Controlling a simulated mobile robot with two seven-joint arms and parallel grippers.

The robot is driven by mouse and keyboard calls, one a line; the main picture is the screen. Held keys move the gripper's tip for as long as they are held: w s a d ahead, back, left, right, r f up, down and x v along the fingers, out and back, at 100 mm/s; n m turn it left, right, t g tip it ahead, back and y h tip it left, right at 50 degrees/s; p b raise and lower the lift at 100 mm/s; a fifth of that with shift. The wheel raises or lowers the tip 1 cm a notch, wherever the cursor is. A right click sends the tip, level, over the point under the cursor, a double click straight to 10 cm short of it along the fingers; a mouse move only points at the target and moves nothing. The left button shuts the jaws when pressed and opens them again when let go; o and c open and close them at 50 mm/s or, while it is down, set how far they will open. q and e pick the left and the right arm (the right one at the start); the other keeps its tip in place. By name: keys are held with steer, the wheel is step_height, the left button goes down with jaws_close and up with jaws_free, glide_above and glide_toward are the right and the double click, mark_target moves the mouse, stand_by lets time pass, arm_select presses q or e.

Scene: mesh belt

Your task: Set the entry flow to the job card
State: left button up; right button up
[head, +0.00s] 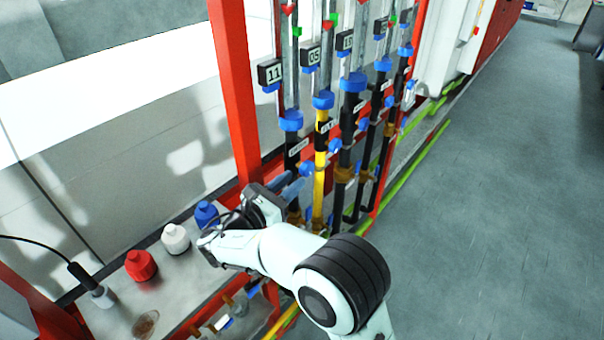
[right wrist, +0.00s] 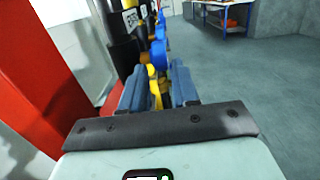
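A row of upright flow tubes stands on the red frame in the head view. The nearest has a black display (head: 270,74) reading 11, a blue collar (head: 291,120) and a small label too small to read. The second display (head: 311,56) reads 05. Contact cannot be told. I cannot make out a job card. My left gripper is out of view.
A red post (head: 235,90) rises just left of the gripper. Blue (head: 205,213), white (head: 175,238) and red (head: 141,265) capped items stand on the ledge, near a black cable probe (head: 90,285). Open grey floor (head: 510,200) lies to the right.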

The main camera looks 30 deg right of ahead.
steer(key=v, duration=0.7)
steer(key=shift+a, duration=0.25)
steer(key=shift+s, duration=0.1)
